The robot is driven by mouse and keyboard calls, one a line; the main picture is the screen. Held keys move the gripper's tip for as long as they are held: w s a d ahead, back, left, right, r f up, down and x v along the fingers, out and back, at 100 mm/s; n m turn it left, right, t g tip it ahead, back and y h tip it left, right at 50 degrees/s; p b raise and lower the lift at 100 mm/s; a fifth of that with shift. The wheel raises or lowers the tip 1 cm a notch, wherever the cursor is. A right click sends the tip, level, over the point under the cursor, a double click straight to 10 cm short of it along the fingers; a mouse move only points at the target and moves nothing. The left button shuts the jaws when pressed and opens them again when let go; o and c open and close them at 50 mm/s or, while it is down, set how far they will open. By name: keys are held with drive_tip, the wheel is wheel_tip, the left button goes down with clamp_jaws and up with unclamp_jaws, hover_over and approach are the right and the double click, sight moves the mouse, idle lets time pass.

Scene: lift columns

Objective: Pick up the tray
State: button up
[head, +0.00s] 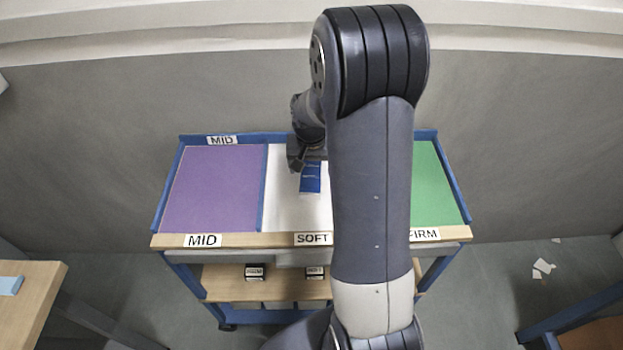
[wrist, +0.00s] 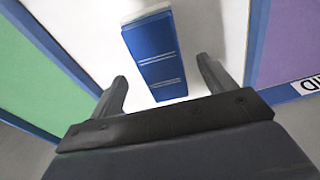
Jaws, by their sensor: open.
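A blue box-like object (head: 310,180) with thin white lines lies in the white SOFT section of a cart top. In the wrist view the blue object (wrist: 155,60) shows a pale far end. Nothing in view is plainly a tray; I cannot tell if this object is what the task calls one. My gripper (wrist: 162,88) is open and empty, its two fingers apart with the near end of the blue object showing between and beyond them. In the head view my gripper (head: 297,155) is at the object's upper left, partly hidden by my arm.
The blue-framed cart (head: 165,190) has a purple MID section (head: 215,188) at left and a green FIRM section (head: 432,185) at right, partly behind my arm. Low dividers separate the sections. A wooden table (head: 30,300) stands lower left.

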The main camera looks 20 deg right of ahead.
sight(311, 172)
drive_tip(key=shift+w+d+f+p, duration=0.1)
drive_tip(key=shift+w+f+p, duration=0.05)
drive_tip(key=shift+f, duration=0.85)
drive_tip(key=shift+w+f+p, duration=0.1)
drive_tip(key=shift+f+p, duration=0.05)
drive_tip(key=shift+f, duration=0.85)
drive_tip(key=c, duration=1.1)
drive_tip(key=shift+r, duration=0.1)
